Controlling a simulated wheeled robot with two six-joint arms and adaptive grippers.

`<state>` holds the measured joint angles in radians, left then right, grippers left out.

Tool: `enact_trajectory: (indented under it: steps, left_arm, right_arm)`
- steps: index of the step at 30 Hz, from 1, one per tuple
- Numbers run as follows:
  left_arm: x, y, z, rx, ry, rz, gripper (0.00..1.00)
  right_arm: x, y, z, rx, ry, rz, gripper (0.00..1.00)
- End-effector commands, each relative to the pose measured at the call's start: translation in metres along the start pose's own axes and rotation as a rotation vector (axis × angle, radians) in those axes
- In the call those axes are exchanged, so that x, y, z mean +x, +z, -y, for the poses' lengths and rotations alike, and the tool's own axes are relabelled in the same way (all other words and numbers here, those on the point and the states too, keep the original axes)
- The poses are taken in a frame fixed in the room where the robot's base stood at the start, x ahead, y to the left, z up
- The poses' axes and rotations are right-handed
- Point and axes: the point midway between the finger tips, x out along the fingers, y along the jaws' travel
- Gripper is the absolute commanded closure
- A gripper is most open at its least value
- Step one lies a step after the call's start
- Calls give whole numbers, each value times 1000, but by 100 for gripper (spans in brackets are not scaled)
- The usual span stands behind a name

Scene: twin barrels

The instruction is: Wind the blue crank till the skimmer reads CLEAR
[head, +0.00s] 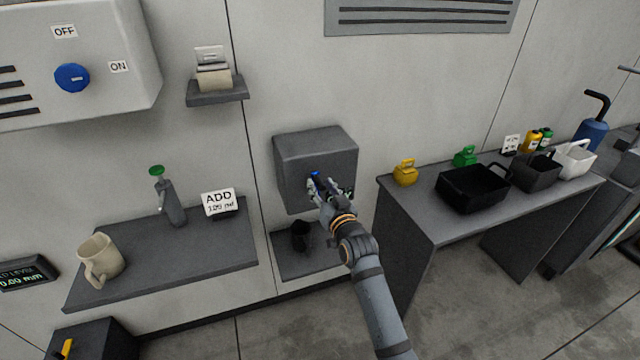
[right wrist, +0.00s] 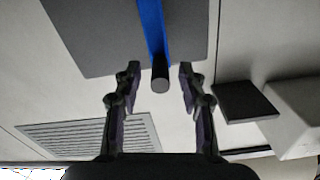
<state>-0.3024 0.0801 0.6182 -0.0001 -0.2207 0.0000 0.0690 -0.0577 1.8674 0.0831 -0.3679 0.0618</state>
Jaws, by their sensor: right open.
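The skimmer, a grey box (head: 310,152), is mounted on the wall in the middle of the head view. Its blue crank (head: 315,175) is on the front, mostly covered by my right gripper (head: 322,188). In the right wrist view the crank's blue arm (right wrist: 151,28) ends in a dark round handle (right wrist: 160,80). My right gripper (right wrist: 159,72) is open, with one finger on each side of the handle and a visible gap on both sides. A bit of green readout shows beside the gripper, but its text is hidden. My left gripper is out of view.
A dark cup (head: 301,236) stands on a small shelf below the box. A table (head: 450,222) with a black tray (head: 472,190), yellow weight (head: 405,172) and green weight (head: 465,156) stands at right. A left shelf (head: 215,252) holds a beige mug (head: 100,258).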

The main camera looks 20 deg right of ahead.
Motion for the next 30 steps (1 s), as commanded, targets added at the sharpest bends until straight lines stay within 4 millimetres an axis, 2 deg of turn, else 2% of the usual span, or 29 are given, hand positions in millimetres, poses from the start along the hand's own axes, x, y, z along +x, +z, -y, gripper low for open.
enact_trajectory:
  steps: [3,11,14,21,30]
  left_arm:
    - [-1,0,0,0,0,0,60]
    - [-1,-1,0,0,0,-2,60]
    - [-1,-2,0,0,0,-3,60]
    - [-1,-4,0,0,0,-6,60]
    - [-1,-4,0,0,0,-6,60]
  right_arm:
    - [11,0,0,0,0,0,59]
    - [13,0,0,0,0,1,59]
    - [13,0,0,0,0,1,68]
    - [13,0,0,0,0,1,100]
    - [13,1,0,0,0,1,100]
